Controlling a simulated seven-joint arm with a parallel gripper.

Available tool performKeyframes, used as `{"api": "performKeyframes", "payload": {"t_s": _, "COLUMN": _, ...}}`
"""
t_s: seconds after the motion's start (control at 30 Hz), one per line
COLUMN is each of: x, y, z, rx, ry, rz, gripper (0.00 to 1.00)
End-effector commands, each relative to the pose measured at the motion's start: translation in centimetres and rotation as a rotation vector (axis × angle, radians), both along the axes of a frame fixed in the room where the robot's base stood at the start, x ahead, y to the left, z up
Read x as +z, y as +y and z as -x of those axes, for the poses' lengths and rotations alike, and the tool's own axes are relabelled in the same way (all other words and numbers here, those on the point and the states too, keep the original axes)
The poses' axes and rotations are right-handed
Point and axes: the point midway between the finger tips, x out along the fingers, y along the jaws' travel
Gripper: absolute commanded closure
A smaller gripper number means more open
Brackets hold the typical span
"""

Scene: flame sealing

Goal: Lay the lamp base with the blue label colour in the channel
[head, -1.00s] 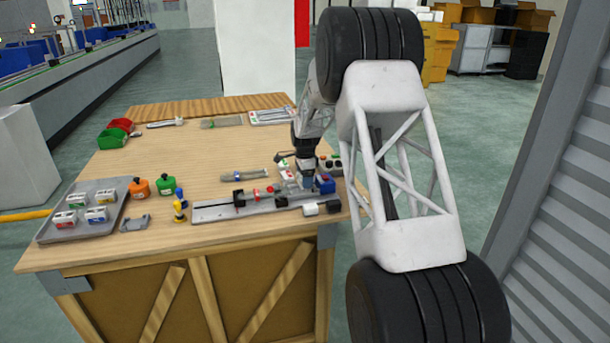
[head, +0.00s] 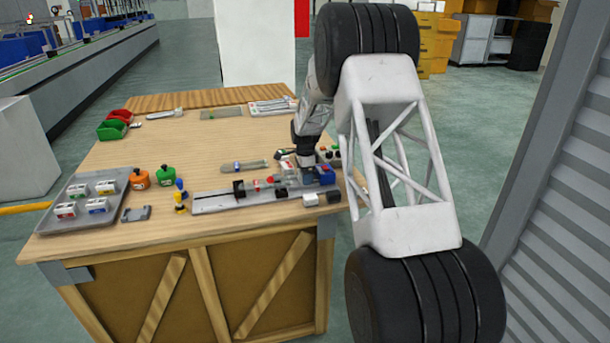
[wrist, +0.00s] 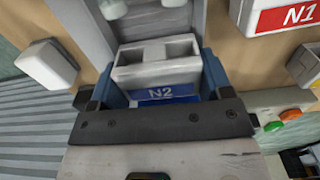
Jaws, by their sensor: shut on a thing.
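In the wrist view my gripper (wrist: 160,80) is shut on a white lamp base (wrist: 158,62) with a blue label marked N2. The base has two openings in its top and sits between the two blue fingers. The grey channel (wrist: 84,22) runs just beyond it; whether the base touches the channel floor I cannot tell. In the head view my gripper (head: 308,172) is at the right end of the grey channel (head: 215,202), and the held base is mostly hidden there. A white base with a red N1 label (wrist: 286,18) lies to the right in the wrist view.
A grey tray (head: 72,222) at the left holds several small white boxes with coloured labels. Orange (head: 140,180) and green (head: 166,174) bottles stand beside it. A control box with coloured buttons (wrist: 282,118) is close to my gripper.

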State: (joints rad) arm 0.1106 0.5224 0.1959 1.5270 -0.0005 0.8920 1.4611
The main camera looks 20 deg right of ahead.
Motion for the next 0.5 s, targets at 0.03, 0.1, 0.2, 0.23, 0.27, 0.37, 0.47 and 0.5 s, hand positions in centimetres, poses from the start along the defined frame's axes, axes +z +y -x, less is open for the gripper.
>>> {"api": "performKeyframes", "payload": {"t_s": 0.03, "x": -1.01, "y": 0.02, "z": 0.15, "rx": 0.0, "ry": 0.008, "rz": -0.001, "gripper": 0.52}}
{"api": "performKeyframes", "payload": {"t_s": 0.1, "x": -1.11, "y": 0.02, "z": 0.17, "rx": 0.0, "ry": 0.008, "rz": -0.001, "gripper": 0.52}}
{"api": "performKeyframes", "payload": {"t_s": 0.2, "x": -1.23, "y": 0.02, "z": 0.2, "rx": 0.0, "ry": 0.01, "rz": -0.001, "gripper": 0.52}}
{"api": "performKeyframes", "payload": {"t_s": 0.23, "x": -1.27, "y": 0.02, "z": 0.21, "rx": 0.0, "ry": 0.01, "rz": -0.001, "gripper": 0.52}}
{"api": "performKeyframes", "payload": {"t_s": 0.27, "x": -1.31, "y": 0.03, "z": 0.22, "rx": 0.0, "ry": 0.01, "rz": -0.001, "gripper": 0.52}}
{"api": "performKeyframes", "payload": {"t_s": 0.37, "x": -1.44, "y": 0.03, "z": 0.27, "rx": 0.0, "ry": 0.012, "rz": -0.001, "gripper": 0.15}}
{"api": "performKeyframes", "payload": {"t_s": 0.47, "x": -1.58, "y": 0.03, "z": 0.38, "rx": 0.0, "ry": 0.015, "rz": -0.002, "gripper": 0.0}}
{"api": "performKeyframes", "payload": {"t_s": 0.5, "x": -1.64, "y": 0.03, "z": 0.43, "rx": 0.0, "ry": 0.017, "rz": -0.002, "gripper": 0.0}}
